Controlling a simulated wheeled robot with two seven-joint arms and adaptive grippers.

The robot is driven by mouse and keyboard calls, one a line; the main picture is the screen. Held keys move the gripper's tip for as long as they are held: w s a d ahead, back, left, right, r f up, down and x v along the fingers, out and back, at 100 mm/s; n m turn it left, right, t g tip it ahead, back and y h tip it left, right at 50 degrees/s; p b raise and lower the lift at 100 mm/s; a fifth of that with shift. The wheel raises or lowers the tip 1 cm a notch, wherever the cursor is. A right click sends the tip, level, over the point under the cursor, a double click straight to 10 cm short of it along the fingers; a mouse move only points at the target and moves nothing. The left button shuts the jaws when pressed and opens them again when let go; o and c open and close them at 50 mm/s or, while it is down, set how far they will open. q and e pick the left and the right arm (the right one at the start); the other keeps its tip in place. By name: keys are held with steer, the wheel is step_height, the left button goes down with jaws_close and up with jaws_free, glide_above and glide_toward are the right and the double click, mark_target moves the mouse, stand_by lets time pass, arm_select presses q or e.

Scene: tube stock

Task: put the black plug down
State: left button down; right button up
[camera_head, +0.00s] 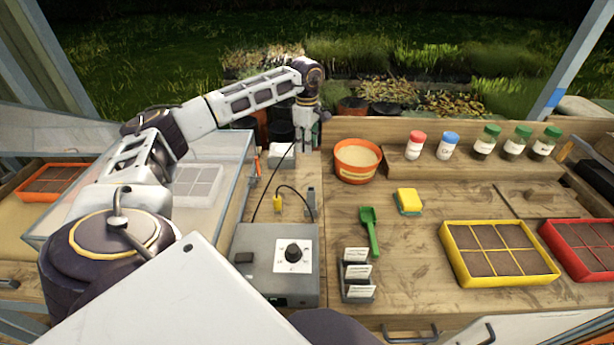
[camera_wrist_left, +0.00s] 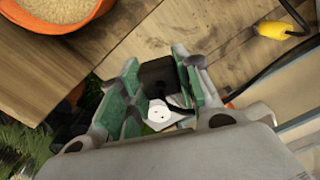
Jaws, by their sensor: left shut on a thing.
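The black plug (camera_wrist_left: 158,72) is between the green-padded fingers of my left gripper (camera_wrist_left: 158,88) in the left wrist view. A white piece with small dark dots (camera_wrist_left: 158,112) and a black lead show beside it. In the head view my left gripper (camera_head: 306,140) points down over the far edge of the bench, left of the orange pot. The plug itself is hard to make out there. A black cable (camera_head: 268,182) runs from near the gripper down to the grey control box (camera_head: 276,263). My right gripper is not in view.
A yellow connector (camera_head: 278,206) on a cord lies behind the box. A white block (camera_head: 281,156) stands left of the gripper. The orange pot of grain (camera_head: 357,176) is close on the right. Bare wood (camera_head: 335,215) lies between the box and the green scoop (camera_head: 370,230).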

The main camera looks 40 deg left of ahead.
arm_select(q)
steer(key=shift+f, duration=0.1)
step_height(320, 180, down, 5)
steer(key=shift+r, duration=0.1)
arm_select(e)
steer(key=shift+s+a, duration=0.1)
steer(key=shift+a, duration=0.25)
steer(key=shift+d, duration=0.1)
arm_select(q)
steer(key=shift+f, duration=0.4)
step_height(320, 180, down, 3)
steer(key=shift+r, duration=0.1)
steer(key=shift+f, duration=0.9)
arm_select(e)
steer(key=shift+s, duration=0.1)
